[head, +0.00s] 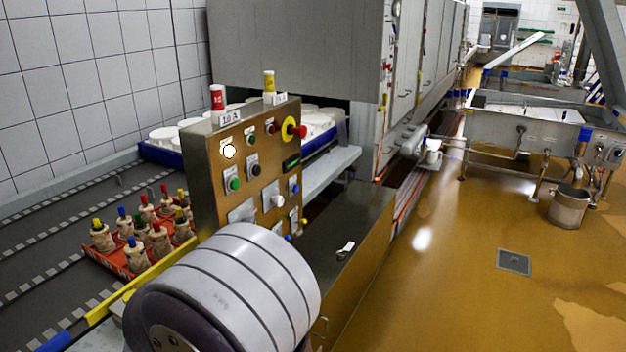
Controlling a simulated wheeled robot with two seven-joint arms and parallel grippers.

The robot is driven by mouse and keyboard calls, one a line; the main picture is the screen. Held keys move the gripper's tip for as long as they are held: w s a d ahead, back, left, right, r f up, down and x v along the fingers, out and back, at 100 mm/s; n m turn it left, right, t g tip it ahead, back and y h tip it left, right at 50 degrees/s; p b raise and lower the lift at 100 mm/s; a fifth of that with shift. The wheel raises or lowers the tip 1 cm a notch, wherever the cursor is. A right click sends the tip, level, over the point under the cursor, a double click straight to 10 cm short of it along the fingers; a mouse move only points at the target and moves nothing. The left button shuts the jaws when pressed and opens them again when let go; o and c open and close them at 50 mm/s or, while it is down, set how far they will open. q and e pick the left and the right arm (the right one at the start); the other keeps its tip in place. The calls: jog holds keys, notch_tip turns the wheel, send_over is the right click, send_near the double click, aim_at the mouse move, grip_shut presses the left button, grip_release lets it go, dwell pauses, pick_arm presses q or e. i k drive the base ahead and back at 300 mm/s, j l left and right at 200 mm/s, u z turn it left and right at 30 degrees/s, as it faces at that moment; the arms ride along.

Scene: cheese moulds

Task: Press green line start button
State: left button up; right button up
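A brushed metal control panel (215,195) stands left of centre in the head view, its button face turned to the right. A red knob on a yellow ring (294,130) is at the upper right of the panel. Neither of my grippers shows in the view. A large grey-white rounded arm link of mine fills the lower middle, in front of the panel's lower edge.
A red tray (108,262) with several colour-capped pieces stands left of the panel on a dark conveyor (40,240). A metal bucket (568,207) stands at the right by a steel vat (500,135). The brown floor (450,280) is mostly clear.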

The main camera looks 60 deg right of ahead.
aim_at(235, 183)
jog(key=z, duration=1.65)
